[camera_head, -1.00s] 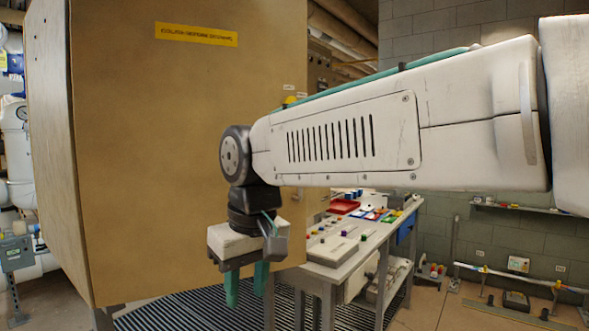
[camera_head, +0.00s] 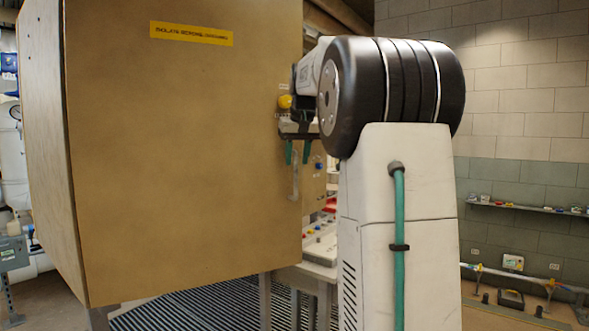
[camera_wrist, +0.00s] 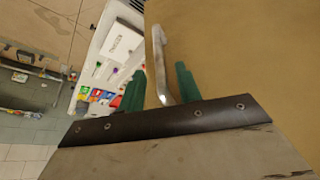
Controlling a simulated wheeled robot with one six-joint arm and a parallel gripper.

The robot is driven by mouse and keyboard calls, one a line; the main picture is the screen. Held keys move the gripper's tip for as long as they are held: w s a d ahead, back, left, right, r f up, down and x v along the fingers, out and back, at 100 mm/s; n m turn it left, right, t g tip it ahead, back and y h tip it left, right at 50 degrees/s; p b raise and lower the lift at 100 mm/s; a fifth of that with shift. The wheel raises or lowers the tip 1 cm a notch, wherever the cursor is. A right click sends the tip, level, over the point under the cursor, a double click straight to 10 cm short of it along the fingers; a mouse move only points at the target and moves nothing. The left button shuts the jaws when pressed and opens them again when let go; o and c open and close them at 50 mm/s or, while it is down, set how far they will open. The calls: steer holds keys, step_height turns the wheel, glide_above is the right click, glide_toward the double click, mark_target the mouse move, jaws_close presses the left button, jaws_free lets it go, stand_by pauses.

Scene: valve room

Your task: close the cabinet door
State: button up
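The tan cabinet door (camera_head: 180,160) is a large flat panel with a yellow label strip near its top, left of my arm in the head view. I cannot tell how far it stands ajar. In the wrist view the handle (camera_wrist: 158,60) runs between the two open fingers, with gaps on both sides. The door also fills the right of the wrist view (camera_wrist: 240,60).
A grey workbench (camera_head: 318,250) with coloured parts stands behind the door's right edge. A dark slatted floor grate (camera_head: 210,312) lies below. Pipes and a wall shelf (camera_head: 525,206) are at the right. A yellow knob (camera_head: 284,101) shows beside my wrist.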

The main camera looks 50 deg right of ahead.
mark_target(296, 162)
steer(key=shift+x, duration=2)
